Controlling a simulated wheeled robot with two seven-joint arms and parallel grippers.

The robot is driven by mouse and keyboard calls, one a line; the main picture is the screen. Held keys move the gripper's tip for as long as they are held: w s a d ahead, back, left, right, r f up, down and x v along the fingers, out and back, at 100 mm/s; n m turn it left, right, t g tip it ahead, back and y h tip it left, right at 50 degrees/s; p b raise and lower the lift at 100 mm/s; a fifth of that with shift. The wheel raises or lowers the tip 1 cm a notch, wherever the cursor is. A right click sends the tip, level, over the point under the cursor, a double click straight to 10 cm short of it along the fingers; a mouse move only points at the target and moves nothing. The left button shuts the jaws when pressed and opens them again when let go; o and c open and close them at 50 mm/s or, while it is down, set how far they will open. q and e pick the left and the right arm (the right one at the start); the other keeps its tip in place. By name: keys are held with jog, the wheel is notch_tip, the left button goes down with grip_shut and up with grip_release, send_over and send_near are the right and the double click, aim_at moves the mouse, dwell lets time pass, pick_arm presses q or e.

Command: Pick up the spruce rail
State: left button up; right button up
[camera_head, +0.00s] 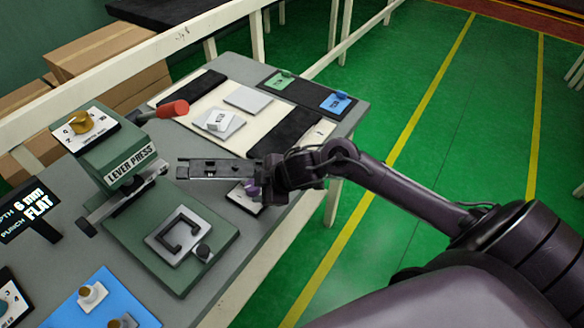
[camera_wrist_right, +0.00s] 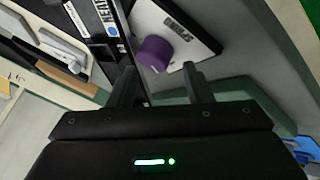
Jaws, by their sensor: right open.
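In the head view my right gripper (camera_head: 216,169) is over the table, to the right of the lever press. A white plate with a purple knob (camera_wrist_right: 154,53) shows just beyond the fingers. My left gripper is not in view.
The green lever press (camera_head: 180,245) stands close to my right gripper. A cream mat (camera_head: 187,115) holds a white block (camera_head: 219,121). A green tag (camera_head: 280,80) and a blue tag (camera_head: 338,103) lie at the far end. The grey table (camera_head: 235,68) has some bare surface.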

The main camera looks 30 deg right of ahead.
jog(key=shift+n+g, duration=0.5)
jog(key=shift+g, duration=0.4)
jog(key=d, duration=0.2)
jog(key=w+d+r, duration=0.1)
jog(key=d, duration=0.2)
jog(key=d+r, duration=0.1)
jog(key=d, duration=0.2)
jog(key=shift+w+d+r, duration=0.1)
jog(key=shift+w+r, duration=0.05)
jog(key=shift+w, duration=0.15)
jog(key=s+d+r+g, duration=0.2)
jog(key=d+r, duration=0.1)
jog(key=d, duration=0.4)
jog(key=shift+m, duration=0.3)
jog(key=p+x, duration=0.1)
jog(key=x, duration=0.1)
jog(key=p+x, duration=0.1)
jog(key=x, duration=0.3)
jog(key=shift+w+a+f+p, duration=0.2)
jog(key=shift+w+a+p, duration=0.1)
jog(key=shift+w+p, duration=0.1)
jog(key=shift+w+f, duration=0.15)
jog(key=shift+f, duration=0.25)
jog(key=shift+c, duration=0.2)
jog(key=shift+r, duration=0.1)
grip_shut()
